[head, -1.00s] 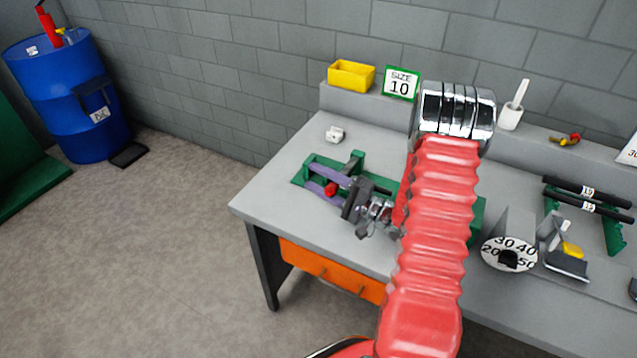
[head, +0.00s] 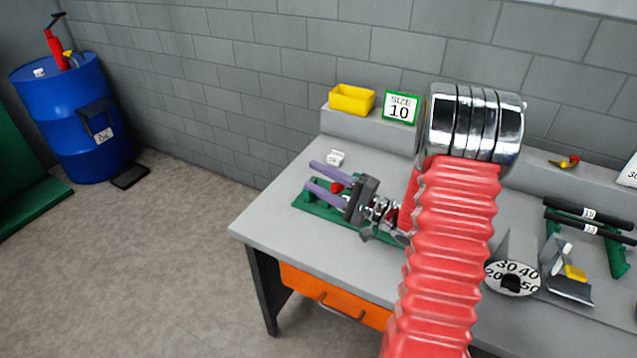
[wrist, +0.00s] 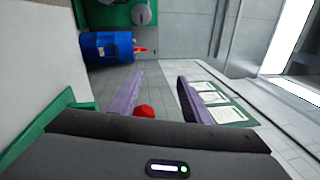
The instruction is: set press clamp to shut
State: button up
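The press clamp has a green base (head: 316,208) on the left part of the grey workbench, with a red knob (head: 336,187) above it. The base also shows at the left of the wrist view (wrist: 62,118). My gripper (head: 311,177) reaches over the clamp from the right, its purple fingers pointing left. In the wrist view my gripper (wrist: 161,75) is open, and the red knob (wrist: 144,111) lies between the fingers, close to the left one. I cannot tell whether they touch. My gripper and red arm hide much of the clamp, including its lever.
A small white block (head: 335,157) lies behind the clamp. A yellow bin (head: 352,99) and a SIZE 10 sign (head: 400,107) stand on the back ledge. Right of my arm are a numbered dial (head: 513,278) and black bars on a green rack (head: 616,259). The bench's front-left corner is clear.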

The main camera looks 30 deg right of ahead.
jog(key=v, duration=1.6)
jog(key=shift+s+a+r, duration=0.25)
jog(key=shift+a, duration=0.15)
dwell(1.7)
jog(key=shift+c, duration=0.3)
